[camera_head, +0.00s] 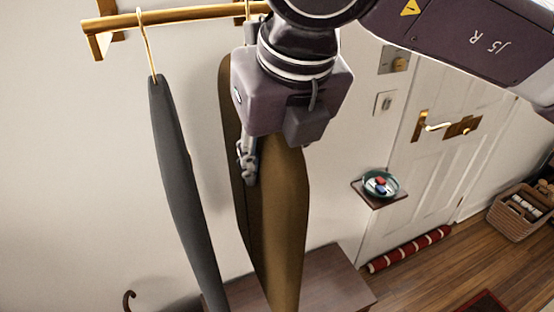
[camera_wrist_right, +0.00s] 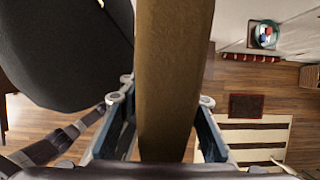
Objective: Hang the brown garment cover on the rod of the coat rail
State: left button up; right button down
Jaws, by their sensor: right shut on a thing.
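The brown garment cover (camera_head: 285,225) hangs upright beneath my right arm, to the right of the dark grey cover. My right gripper (camera_head: 247,162) is shut on it, one finger showing at its left side. In the right wrist view the cover (camera_wrist_right: 172,60) runs between the two fingers of the gripper (camera_wrist_right: 165,103). The coat rail's gold rod (camera_head: 185,14) crosses the top left. A bit of hook shows close to the rod above the brown cover, but my arm hides much there; I cannot tell whether it rests on the rod. My left gripper is out of view.
A dark grey cover (camera_head: 180,180) hangs on the rod by a gold hook, left of the brown one. Below is a wooden bench (camera_head: 330,280). A small shelf holds a bowl (camera_head: 381,184) at right, near a white door (camera_head: 450,90). A basket (camera_head: 520,212) stands beyond.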

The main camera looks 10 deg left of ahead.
jog(key=shift+w+a+f, duration=0.45)
jog(key=shift+w, duration=0.2)
jog(key=shift+w+a+f, duration=0.45)
jog(key=shift+w, duration=0.25)
jog(key=shift+w+a+f, duration=0.45)
jog(key=shift+w, duration=0.2)
jog(key=c, duration=1.4)
grip_release()
jog(key=shift+o, duration=0.4)
jog(key=shift+s+f, duration=0.1)
